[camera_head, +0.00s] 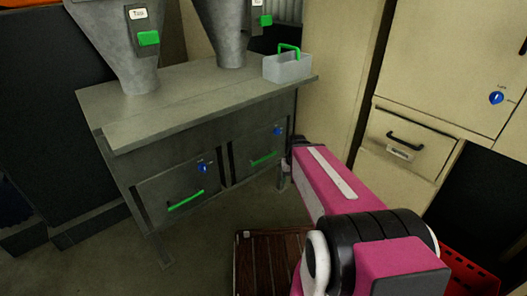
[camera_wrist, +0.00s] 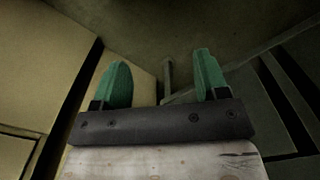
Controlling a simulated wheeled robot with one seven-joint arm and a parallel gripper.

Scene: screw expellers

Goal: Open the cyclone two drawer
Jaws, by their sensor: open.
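Two grey drawers sit side by side under a grey metal bench. The left drawer (camera_head: 165,192) has a green bar handle (camera_head: 186,200) and a blue knob. The right drawer (camera_head: 255,152) has a green handle (camera_head: 264,159) and a blue knob (camera_head: 277,131). Both look shut. Their labels are too small to read, so I cannot tell which is cyclone two. My gripper (camera_wrist: 162,80) is open and empty, with green fingertips apart. In the head view my arm reaches to the right end of the bench, and the gripper is mostly hidden.
A beige cabinet (camera_head: 430,60) stands right. A brown slatted pallet (camera_head: 275,262) and red crate (camera_head: 470,277) lie low in front.

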